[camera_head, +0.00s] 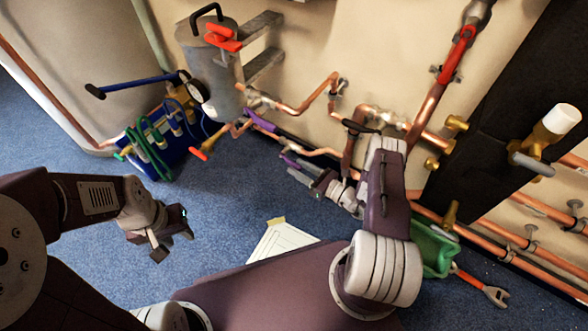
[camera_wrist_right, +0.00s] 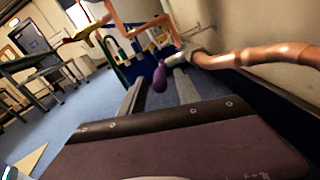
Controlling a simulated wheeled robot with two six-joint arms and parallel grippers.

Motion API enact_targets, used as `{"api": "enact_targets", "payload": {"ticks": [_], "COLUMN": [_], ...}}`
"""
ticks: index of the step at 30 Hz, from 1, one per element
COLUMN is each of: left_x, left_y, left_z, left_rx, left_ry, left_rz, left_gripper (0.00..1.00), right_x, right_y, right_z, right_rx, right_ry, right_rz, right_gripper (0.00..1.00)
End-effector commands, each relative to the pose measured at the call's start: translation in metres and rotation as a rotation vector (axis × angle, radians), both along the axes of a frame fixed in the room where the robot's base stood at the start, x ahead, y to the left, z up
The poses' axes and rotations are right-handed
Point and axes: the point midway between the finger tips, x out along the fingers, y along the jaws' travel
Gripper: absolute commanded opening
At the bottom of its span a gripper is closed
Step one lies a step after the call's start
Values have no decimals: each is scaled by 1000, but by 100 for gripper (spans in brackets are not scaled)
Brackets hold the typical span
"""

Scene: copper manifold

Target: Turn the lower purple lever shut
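The lower purple lever (camera_head: 289,158) is in the head view, below a copper pipe near the wall. Its rounded purple end (camera_wrist_right: 160,78) shows in the right wrist view. My right gripper (camera_head: 298,170) is open around that end, with a finger on either side; gaps show, so it does not look clamped. Much of the lever's length and its pivot are hidden. Another purple handle (camera_head: 262,124) lies higher along the pipework in the head view. My left gripper (camera_head: 173,247) appears open and empty over the floor at the left.
Copper pipes (camera_head: 320,95) run along the wall close to my right arm. A blue crate (camera_head: 180,145) with green hose stands at the left. A green container (camera_head: 437,252) and an orange-handled wrench (camera_head: 492,294) lie at the right. Paper (camera_head: 282,240) lies on the blue floor.

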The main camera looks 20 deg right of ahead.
Motion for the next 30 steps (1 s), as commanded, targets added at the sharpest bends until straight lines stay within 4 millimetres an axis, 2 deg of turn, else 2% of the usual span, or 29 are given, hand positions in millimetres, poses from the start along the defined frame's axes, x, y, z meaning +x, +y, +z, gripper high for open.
{"api": "enact_targets", "payload": {"ticks": [1,3,13,14,17,18,30], "left_x": [0,0,0,0,0,0,0], "left_y": [0,0,0,0,0,0,0], "left_z": [-10,-13,-14,-14,-14,-14,-14], "left_rx": [0,0,0,0,0,0,0], "left_ry": [0,0,0,0,0,0,0], "left_rz": [0,0,0,0,0,0,0], "left_gripper": [36,36,36,36,36,36,36], "right_x": [6,13,19,19,19,19,19], "right_y": [6,10,14,14,14,14,13], "right_z": [-5,-3,1,1,1,1,0], "right_rx": [-1,-1,1,1,1,1,-1], "right_ry": [-2,-2,1,1,1,1,1], "right_rz": [4,3,0,0,0,0,0], "right_gripper": [39,39,39,33,5,0,0]}}
